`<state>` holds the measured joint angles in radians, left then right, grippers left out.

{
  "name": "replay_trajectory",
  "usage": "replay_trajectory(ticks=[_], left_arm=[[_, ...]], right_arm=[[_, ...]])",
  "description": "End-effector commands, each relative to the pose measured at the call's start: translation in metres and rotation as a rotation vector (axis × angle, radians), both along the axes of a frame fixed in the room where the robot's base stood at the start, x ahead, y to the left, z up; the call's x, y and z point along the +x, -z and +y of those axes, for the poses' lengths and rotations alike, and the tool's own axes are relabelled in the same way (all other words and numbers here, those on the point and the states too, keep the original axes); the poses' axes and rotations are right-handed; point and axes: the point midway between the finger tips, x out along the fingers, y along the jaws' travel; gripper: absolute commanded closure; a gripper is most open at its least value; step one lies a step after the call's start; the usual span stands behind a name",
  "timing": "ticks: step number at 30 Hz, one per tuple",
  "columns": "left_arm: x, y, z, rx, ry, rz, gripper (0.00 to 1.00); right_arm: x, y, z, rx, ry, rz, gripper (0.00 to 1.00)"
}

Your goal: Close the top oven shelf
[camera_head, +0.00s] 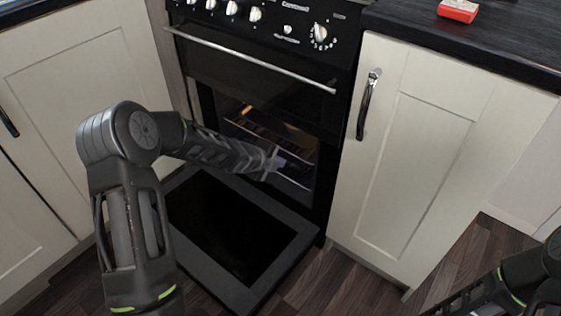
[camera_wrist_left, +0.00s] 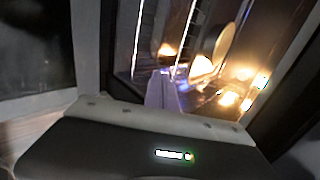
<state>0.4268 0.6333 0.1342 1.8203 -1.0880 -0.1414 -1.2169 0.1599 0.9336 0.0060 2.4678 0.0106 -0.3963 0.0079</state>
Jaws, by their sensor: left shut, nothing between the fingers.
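The black oven's lower door (camera_head: 235,225) is folded down and open. Inside the lit cavity a wire shelf (camera_head: 258,131) shows high up, under a warm glow. How far out it sits I cannot tell. My left arm reaches in from the left over the open door. My left gripper (camera_head: 274,163) is shut and empty at the oven mouth, below and in front of the shelf. In the left wrist view the gripper fingers (camera_wrist_left: 163,91) point into the lit oven, where rack wires show blurred; contact cannot be told. My right gripper is out of view.
An upper oven door with a metal handle bar (camera_head: 250,58) is shut above the opening. Cream cupboards stand on both sides, the right one (camera_head: 425,150) with a dark handle. A red object (camera_head: 458,10) lies on the dark worktop. Wooden floor surrounds the open door.

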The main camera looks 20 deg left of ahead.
Motion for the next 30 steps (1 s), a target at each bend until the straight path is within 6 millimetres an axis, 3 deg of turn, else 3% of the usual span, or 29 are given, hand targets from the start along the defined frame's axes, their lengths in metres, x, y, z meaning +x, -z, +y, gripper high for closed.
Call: replay_trajectory(ticks=[6,12,30], left_arm=[[-0.029,-0.033,0.009,0.001,-0.001,0.001,1.00],[-0.050,-0.050,0.014,0.001,0.001,0.002,1.00],[-0.056,-0.052,0.015,-0.001,0.001,0.001,1.00]], right_arm=[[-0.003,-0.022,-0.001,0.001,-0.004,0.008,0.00],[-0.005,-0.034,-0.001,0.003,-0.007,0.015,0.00],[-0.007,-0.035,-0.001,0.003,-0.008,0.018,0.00]])
